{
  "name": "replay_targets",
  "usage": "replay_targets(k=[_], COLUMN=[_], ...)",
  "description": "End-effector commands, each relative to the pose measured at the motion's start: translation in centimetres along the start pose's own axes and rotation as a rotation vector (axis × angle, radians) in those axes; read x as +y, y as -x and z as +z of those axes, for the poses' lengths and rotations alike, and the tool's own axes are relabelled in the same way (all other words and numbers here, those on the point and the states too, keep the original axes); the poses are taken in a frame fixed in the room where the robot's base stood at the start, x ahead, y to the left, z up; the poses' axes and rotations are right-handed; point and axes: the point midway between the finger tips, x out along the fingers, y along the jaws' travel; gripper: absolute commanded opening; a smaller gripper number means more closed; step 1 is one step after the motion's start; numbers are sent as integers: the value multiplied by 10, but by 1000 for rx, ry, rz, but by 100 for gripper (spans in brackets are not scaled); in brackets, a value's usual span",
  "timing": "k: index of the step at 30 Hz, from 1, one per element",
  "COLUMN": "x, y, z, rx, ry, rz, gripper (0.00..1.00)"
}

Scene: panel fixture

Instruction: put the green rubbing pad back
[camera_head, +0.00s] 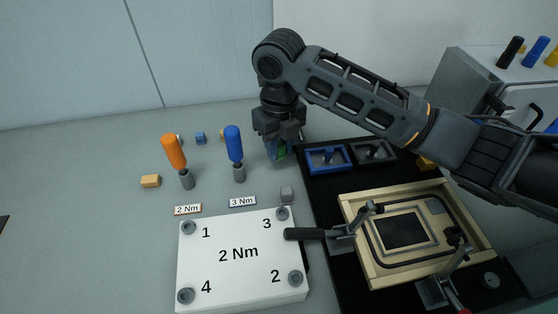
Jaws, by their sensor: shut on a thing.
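The green rubbing pad (281,153) shows as a small green patch under my gripper (277,148), at the left edge of the black mat (318,195). My gripper points down and is shut on the pad, most of which the fingers hide. A bit of blue also shows beside the green. I cannot tell whether the pad touches the surface below. Just right of my gripper, a blue-framed holder (326,168) and a grey holder (386,157) lie on the mat.
An orange screwdriver (173,150) and a blue screwdriver (233,142) stand upright at left. A white numbered panel (240,275) lies in front. A wooden frame with clamps (360,240) sits on the mat at right. Small blocks (150,181) lie about.

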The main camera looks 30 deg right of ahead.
Motion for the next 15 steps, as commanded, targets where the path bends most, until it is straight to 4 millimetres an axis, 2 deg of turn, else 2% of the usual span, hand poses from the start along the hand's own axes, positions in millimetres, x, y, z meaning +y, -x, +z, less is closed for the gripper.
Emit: replay_targets(k=[8, 15], x=[0, -1], y=[-19, -52], z=[0, 0], rx=[1, 2], ry=[-1, -2], rz=[0, 0], gripper=[0, 0])
